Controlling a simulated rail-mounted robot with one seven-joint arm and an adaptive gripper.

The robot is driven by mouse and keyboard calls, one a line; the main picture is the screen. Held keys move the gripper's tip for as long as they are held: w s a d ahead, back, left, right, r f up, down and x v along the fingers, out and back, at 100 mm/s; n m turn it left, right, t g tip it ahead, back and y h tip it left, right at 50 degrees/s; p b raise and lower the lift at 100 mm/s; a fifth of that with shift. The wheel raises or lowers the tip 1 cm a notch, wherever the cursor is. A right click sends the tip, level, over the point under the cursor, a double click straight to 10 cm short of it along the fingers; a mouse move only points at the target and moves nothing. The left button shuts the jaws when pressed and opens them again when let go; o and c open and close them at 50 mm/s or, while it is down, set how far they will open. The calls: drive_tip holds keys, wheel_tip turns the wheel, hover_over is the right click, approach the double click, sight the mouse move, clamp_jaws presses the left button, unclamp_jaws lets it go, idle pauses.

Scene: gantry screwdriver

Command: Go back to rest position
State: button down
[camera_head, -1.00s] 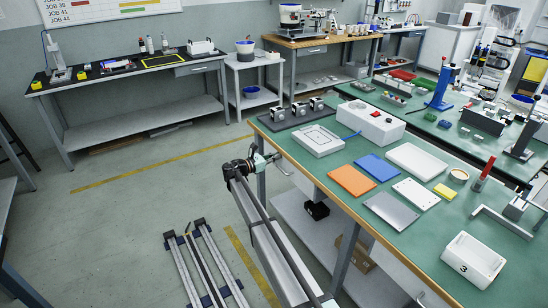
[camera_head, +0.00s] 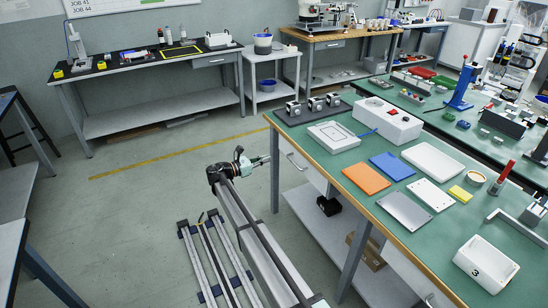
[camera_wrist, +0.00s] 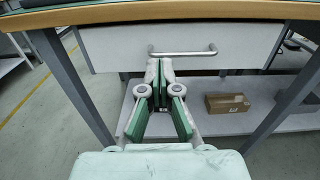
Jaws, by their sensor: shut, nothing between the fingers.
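My gripper (camera_head: 264,160) is at the end of my arm, beside the left edge of the green-topped workbench (camera_head: 345,165). It is shut and empty, and apart from everything on the bench top. In the wrist view my gripper (camera_wrist: 160,85) has its fingers together, pointing at a drawer front (camera_wrist: 185,48) with a metal handle (camera_wrist: 182,51) under the bench top. The fingers look clear of the handle, though the exact gap cannot be told.
A cardboard box (camera_wrist: 228,102) lies on the shelf under the bench. A bench leg (camera_head: 274,172) stands close to my gripper. A floor rail frame (camera_head: 215,262) lies beside my arm.

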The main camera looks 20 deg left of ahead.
drive_tip(key=s+d+f+m+g+y+p, duration=0.1)
drive_tip(key=s+d+f+m+g+y, duration=0.2)
drive_tip(key=s+d+f, duration=0.4)
drive_tip(key=s+d+f+m+g+y, duration=0.1)
drive_tip(key=s+d+f+m+g, duration=0.25)
drive_tip(key=d+f+m, duration=0.4)
drive_tip(key=s+d+f+m+g+y+p, duration=0.1)
drive_tip(key=s+d+f+m+g, duration=0.2)
drive_tip(key=s+d+f, duration=0.6)
drive_tip(key=s+d+f+m+g+y+p, duration=0.1)
drive_tip(key=s+d+f+m+g+p, duration=0.15)
drive_tip(key=s+d+f, duration=0.45)
drive_tip(key=s+d+r+m+g+y+p, duration=0.1)
drive_tip(key=s+d+m, duration=0.3)
drive_tip(key=s+d, duration=0.4)
drive_tip(key=s+d+r+m+g+y+p, duration=0.2)
drive_tip(key=s+d, duration=0.6)
drive_tip(key=s, duration=1)
drive_tip(key=s+d+r+m+g+y+p, duration=0.1)
drive_tip(key=s+d+m+g, duration=0.4)
drive_tip(key=s, duration=0.8)
drive_tip(key=d+y+p, duration=0.1)
drive_tip(key=d, duration=0.2)
drive_tip(key=shift+s+d+r+m+y+p, duration=0.15)
drive_tip(key=shift+d+m+y+p, duration=0.2)
drive_tip(key=shift+d+m+y, duration=0.05)
